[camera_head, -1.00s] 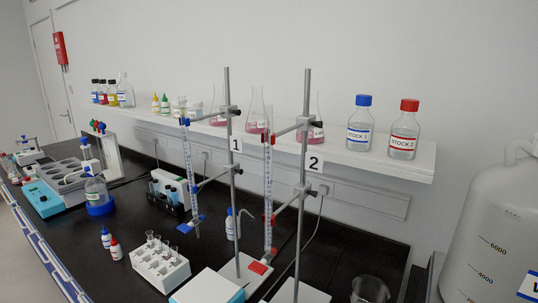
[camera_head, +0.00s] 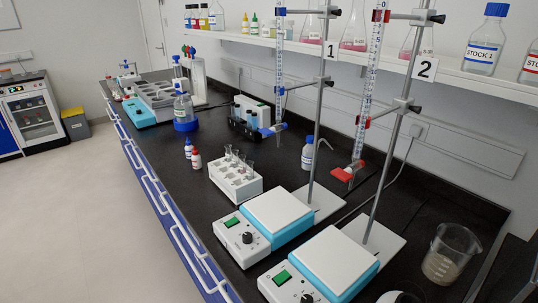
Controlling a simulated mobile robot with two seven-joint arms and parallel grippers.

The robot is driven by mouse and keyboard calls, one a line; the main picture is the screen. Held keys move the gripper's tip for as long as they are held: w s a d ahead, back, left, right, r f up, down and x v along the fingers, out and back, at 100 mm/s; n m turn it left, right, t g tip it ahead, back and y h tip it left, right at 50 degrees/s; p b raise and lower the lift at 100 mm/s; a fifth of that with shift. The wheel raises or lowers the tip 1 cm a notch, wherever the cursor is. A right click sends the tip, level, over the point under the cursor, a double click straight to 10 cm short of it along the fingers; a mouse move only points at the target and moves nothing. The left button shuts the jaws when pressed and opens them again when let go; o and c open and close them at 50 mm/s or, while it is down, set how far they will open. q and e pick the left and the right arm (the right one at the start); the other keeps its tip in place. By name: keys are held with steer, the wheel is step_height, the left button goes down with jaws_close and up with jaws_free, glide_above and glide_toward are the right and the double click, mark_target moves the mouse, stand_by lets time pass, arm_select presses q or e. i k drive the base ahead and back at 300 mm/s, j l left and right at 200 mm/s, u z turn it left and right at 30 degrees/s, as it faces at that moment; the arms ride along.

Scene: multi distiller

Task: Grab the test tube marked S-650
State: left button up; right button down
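A white rack (camera_head: 236,182) on the black bench holds several small clear test tubes (camera_head: 238,158) standing upright. Any markings on them are too small to read, so I cannot tell which one is S-650. Neither of my grippers is in view.
Two stirrer plates (camera_head: 278,215) (camera_head: 335,262) stand at the front with burette stands 1 (camera_head: 331,52) and 2 (camera_head: 425,68) beside them. A beaker (camera_head: 448,253) is at right. Two small bottles (camera_head: 192,156) stand left of the white rack. Open floor (camera_head: 70,210) lies left.

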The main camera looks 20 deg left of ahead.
mark_target(242, 157)
steer(key=j+z, duration=0.25)
steer(key=z, duration=0.15)
steer(key=j+z, duration=0.6)
steer(key=z, duration=0.25)
